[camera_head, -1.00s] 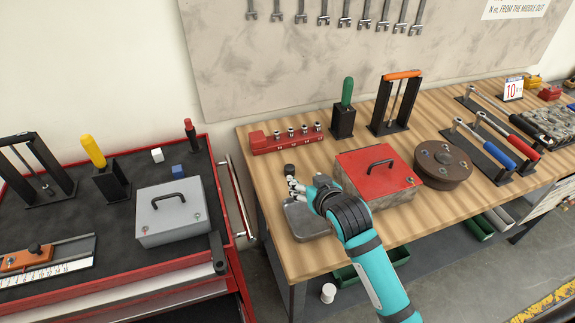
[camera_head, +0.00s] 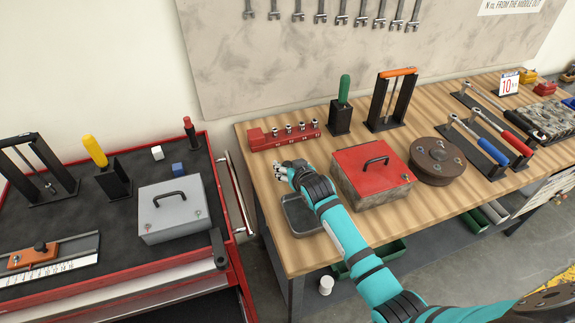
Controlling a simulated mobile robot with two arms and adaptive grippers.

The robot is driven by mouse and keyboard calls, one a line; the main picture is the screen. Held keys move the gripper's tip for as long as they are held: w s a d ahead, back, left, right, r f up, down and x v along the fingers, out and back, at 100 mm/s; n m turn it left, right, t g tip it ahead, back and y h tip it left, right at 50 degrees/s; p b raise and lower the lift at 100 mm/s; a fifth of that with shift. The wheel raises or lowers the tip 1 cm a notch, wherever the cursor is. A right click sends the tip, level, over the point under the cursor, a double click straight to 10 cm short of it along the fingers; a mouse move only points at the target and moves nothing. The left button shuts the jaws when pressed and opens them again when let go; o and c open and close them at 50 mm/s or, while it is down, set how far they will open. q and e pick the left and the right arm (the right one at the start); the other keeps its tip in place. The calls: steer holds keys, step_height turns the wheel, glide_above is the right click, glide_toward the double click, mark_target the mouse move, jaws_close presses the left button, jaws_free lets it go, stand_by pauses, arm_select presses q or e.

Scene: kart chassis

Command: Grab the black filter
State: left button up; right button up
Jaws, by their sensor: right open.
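My right gripper (camera_head: 281,171) is low over the wooden bench, just beyond the grey metal tray (camera_head: 295,226). Its jaws are open, though the fingers are small and partly turned away. The black filter, a small dark piece seen earlier at this spot on the bench, cannot be made out now. The gripper and its wrist seem to cover it, and I cannot tell whether the fingers touch it. My left gripper is not in view.
The red socket rack (camera_head: 284,135) stands behind the gripper. The red metal box (camera_head: 371,173) is close to the right of my arm, with the brown disc (camera_head: 437,158) beyond. The red tool cart (camera_head: 225,240) stands left. Bare bench wood lies around the tray.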

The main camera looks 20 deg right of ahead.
steer(key=shift+w+f, duration=0.35)
steer(key=shift+w, duration=0.25)
steer(key=c, duration=1.1)
steer(key=shift+c, duration=0.2)
